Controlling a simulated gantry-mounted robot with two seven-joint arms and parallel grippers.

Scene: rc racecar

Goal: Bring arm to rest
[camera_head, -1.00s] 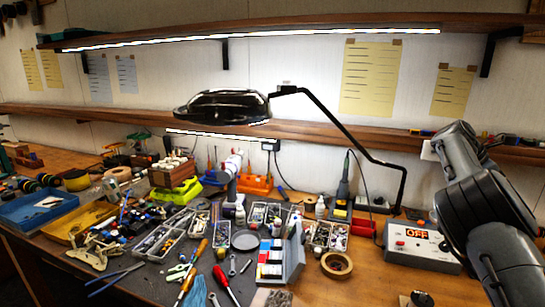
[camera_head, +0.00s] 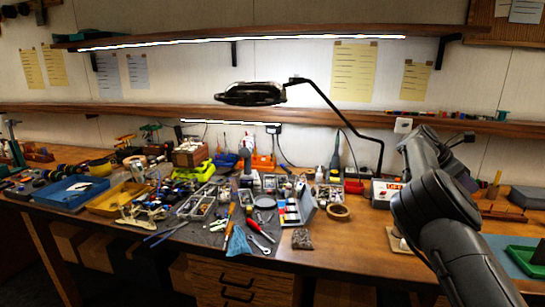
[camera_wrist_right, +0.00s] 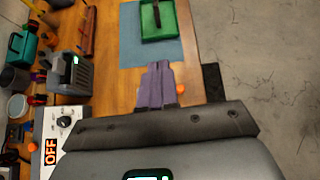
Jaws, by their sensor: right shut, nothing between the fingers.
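My right arm (camera_head: 435,195) comes in from the lower right in the head view, bent over the right part of the workbench (camera_head: 352,240). Its fingers are hidden there behind the arm links. In the right wrist view my right gripper (camera_wrist_right: 158,72) shows as two purplish-grey fingers pressed together, with nothing between them. They point towards the bench top, near a blue mat (camera_wrist_right: 135,45). My left arm and gripper are in neither view now.
A control box (camera_wrist_right: 62,122) with an OFF display stands near the right arm. A green tray (camera_wrist_right: 150,28) lies on the blue mat. Tools and parts bins crowd the bench's middle and left. A lamp (camera_head: 252,94) hangs above. Bare floor (camera_wrist_right: 265,80) lies beyond the bench edge.

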